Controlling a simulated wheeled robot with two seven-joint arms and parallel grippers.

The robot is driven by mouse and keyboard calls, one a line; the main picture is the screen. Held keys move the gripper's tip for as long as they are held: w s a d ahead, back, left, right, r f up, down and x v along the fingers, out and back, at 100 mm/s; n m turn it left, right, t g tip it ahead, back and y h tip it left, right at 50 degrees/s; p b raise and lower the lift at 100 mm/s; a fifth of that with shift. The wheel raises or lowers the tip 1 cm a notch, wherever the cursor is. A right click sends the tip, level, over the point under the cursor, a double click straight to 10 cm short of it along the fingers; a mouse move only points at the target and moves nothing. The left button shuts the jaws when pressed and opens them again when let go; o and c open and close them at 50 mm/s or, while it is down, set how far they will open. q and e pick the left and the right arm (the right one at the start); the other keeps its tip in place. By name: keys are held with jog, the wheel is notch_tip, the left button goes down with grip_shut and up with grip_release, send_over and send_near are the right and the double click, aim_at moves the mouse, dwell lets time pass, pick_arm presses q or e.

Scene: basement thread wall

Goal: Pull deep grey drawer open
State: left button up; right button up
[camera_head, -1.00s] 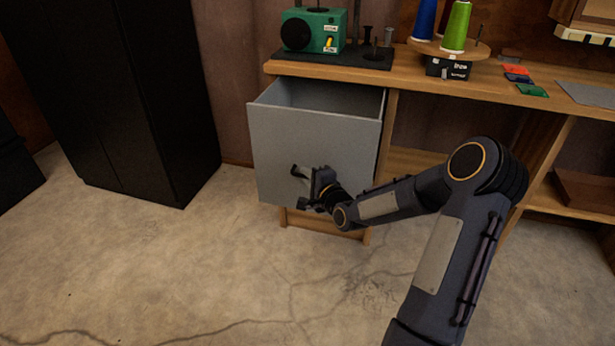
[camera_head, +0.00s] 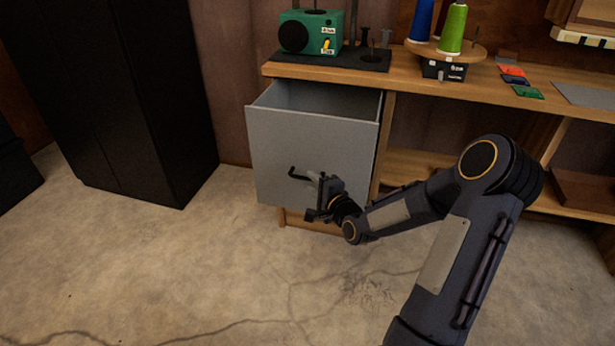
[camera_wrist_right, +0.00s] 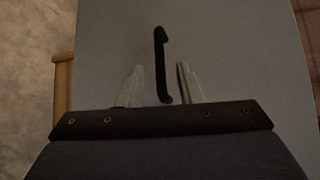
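The deep grey drawer (camera_head: 300,150) under the wooden workbench stands pulled out, and its inside shows from above. Its black bar handle (camera_head: 298,174) is on the front panel. My right gripper (camera_head: 314,184) is at the drawer front, just right of and in front of the handle. In the right wrist view the handle (camera_wrist_right: 161,65) shows ahead of and between the two pale fingers of the right gripper (camera_wrist_right: 158,84), which are apart with a gap on each side of it. The drawer's grey front (camera_wrist_right: 225,55) fills most of that view. My left gripper is not in view.
The wooden bench top (camera_head: 420,78) holds a green radio-like box (camera_head: 311,32), thread spools (camera_head: 452,28) and coloured cards (camera_head: 514,78). A black cabinet (camera_head: 110,100) stands to the left. The concrete floor (camera_head: 190,270) before the drawer is clear.

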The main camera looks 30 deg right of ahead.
jog(key=shift+s+a+r+p, duration=0.1)
jog(key=shift+s+r+p, duration=0.1)
jog(key=shift+s, duration=0.7)
jog(key=shift+s+r+p, duration=0.1)
jog(key=shift+s+p, duration=0.1)
jog(key=shift+s, duration=0.65)
jog(key=s+a+r+n+g+y, duration=0.2)
jog(key=s+a+r+n+g, duration=0.1)
jog(key=s+a+n, duration=0.5)
jog(key=s+a+r+n+g+y, duration=0.15)
jog(key=s+a+n+g, duration=0.3)
jog(key=s, duration=0.55)
jog(key=s+a+r+n+g+y, duration=0.2)
jog(key=s+a+r+n+g, duration=0.1)
jog(key=s+a+n, duration=0.5)
notch_tip(320, 180, up, 34)
jog(key=d+m+p, duration=0.1)
jog(key=p, duration=3.2)
jog(key=shift+s+d+f+m+p, duration=0.15)
jog(key=shift+s+d+m+p, duration=0.05)
jog(key=shift+s+m+p, duration=0.2)
jog(key=shift+h, duration=0.25)
